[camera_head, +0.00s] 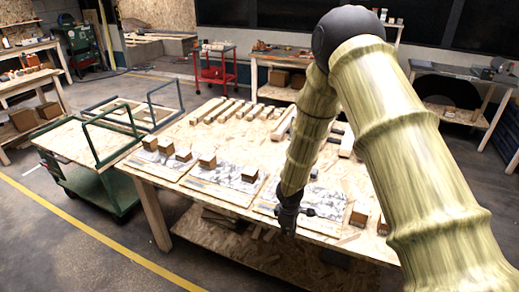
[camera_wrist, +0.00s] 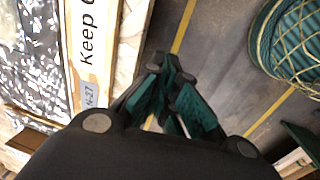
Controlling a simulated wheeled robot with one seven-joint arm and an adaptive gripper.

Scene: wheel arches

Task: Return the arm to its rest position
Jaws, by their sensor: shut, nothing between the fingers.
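My arm reaches from the right side of the head view, bends at a dark joint at the top and hangs down over the front of the wooden table (camera_head: 245,130). My gripper (camera_head: 287,222) is at its lower end, close to the table's front edge, pointing down. In the wrist view my gripper (camera_wrist: 168,78) has its dark fingers with green pads drawn together, with nothing held. The floor lies beyond the fingertips, and a board edge with printed lettering (camera_wrist: 88,50) is to their left.
Patterned panels (camera_head: 232,182) and small wooden blocks (camera_head: 207,160) lie along the table's front half. Wooden bars (camera_head: 220,108) lie behind them. A green cart (camera_head: 95,180) stands at the left and a red trolley (camera_head: 215,73) at the back. The floor in front is clear.

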